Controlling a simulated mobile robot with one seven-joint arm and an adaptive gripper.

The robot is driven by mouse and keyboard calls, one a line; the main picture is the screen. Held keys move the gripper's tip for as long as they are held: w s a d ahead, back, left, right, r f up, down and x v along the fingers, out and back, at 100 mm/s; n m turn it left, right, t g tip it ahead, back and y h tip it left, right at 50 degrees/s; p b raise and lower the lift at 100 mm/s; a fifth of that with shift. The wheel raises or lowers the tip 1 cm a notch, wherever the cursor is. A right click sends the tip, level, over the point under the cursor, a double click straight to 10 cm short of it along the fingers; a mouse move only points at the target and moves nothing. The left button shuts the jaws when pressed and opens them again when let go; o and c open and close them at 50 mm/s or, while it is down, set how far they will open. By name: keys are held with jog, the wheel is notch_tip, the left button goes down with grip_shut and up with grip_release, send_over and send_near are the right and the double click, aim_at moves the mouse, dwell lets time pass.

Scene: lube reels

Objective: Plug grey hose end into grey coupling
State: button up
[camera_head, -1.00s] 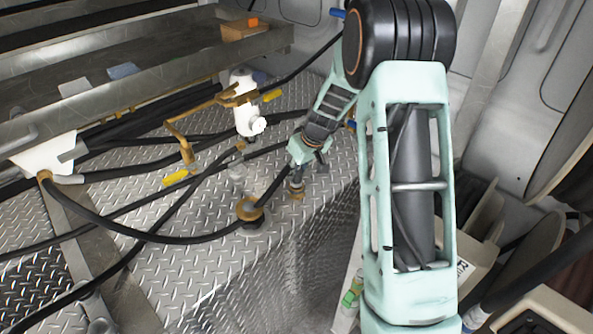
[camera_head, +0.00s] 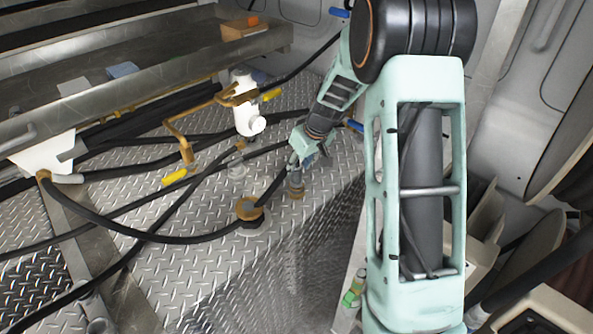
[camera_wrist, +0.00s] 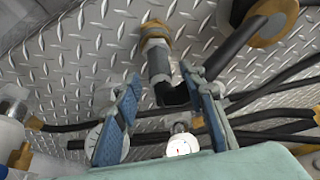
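My gripper (camera_head: 298,160) is above the ribbed metal deck; its two blue-padded fingers are spread apart in the wrist view (camera_wrist: 160,88). A grey cylindrical fitting with a brass collar (camera_wrist: 157,55) stands on the deck just beyond and between the fingertips, with a gap to each finger. It also shows below my gripper in the head view (camera_head: 295,184). A short black piece (camera_wrist: 172,95) is at its near end. I cannot tell whether this fitting is the hose end, the coupling or both joined. No hose is clearly gripped.
A brass-topped fitting (camera_head: 249,209) with a black hose stands left of my gripper. A white valve (camera_head: 246,107) with a yellow handle stands behind it. Black hoses (camera_head: 150,237) cross the deck at left. A metal shelf (camera_head: 180,80) lies along the back.

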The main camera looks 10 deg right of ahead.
jog(key=v, duration=0.9)
jog(key=shift+b, duration=0.4)
jog(key=shift+r, duration=0.1)
